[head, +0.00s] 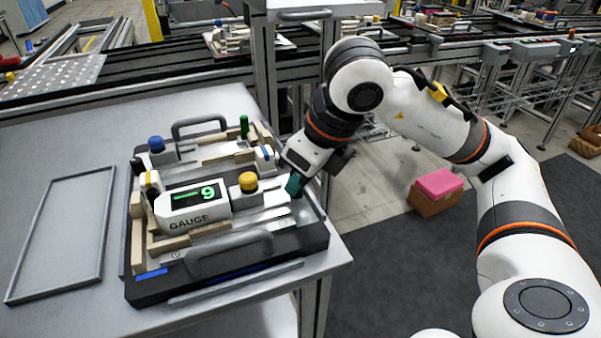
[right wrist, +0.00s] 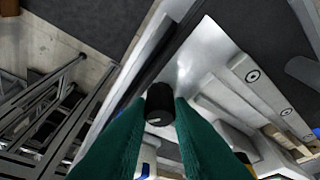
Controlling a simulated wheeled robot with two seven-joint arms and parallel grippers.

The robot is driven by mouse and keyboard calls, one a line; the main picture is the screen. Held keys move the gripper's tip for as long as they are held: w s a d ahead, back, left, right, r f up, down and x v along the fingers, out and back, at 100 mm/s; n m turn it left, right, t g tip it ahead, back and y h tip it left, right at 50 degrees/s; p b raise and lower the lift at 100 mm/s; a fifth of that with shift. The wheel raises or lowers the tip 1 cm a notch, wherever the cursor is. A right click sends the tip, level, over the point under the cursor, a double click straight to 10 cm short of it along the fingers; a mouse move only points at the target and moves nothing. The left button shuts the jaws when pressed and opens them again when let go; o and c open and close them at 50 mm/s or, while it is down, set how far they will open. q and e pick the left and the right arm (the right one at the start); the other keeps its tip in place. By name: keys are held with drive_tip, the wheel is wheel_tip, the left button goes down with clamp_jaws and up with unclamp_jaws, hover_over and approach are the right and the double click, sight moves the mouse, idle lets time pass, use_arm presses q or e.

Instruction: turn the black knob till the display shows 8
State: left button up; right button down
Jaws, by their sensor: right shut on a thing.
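The gauge (head: 194,205) is a white box on the black pallet fixture (head: 300,245), and its display (head: 195,195) shows a green 9 with a green bar to the left of it. My right gripper (head: 294,187) reaches down to the right side of the fixture. In the right wrist view its two teal fingers (right wrist: 160,112) are shut on the black knob (right wrist: 159,101), one on each side. A pale mark shows on the knob's face. In the head view the fingers mostly hide the knob. My left gripper is not in view.
A yellow-topped post (head: 248,181), a blue-topped post (head: 156,144) and a green peg (head: 244,127) stand on the fixture. A grey handle (head: 230,255) runs along its front. An empty shallow tray (head: 62,235) lies to the left on the table.

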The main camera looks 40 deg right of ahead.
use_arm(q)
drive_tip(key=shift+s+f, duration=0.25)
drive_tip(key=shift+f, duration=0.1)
use_arm(e)
drive_tip(key=shift+m, duration=0.4)
drive_tip(key=c, duration=1.3)
unclamp_jaws()
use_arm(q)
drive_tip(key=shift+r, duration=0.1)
use_arm(e)
drive_tip(key=shift+r, duration=0.2)
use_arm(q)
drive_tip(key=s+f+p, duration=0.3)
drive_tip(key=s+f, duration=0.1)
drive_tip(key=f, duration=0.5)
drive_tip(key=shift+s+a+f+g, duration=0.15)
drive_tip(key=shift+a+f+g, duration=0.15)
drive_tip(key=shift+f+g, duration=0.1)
use_arm(e)
drive_tip(key=v, duration=1.1)
drive_tip(key=shift+s+r, duration=0.25)
drive_tip(key=shift+r, duration=0.05)
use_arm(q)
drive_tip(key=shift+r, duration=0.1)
use_arm(e)
drive_tip(key=shift+a, duration=0.15)
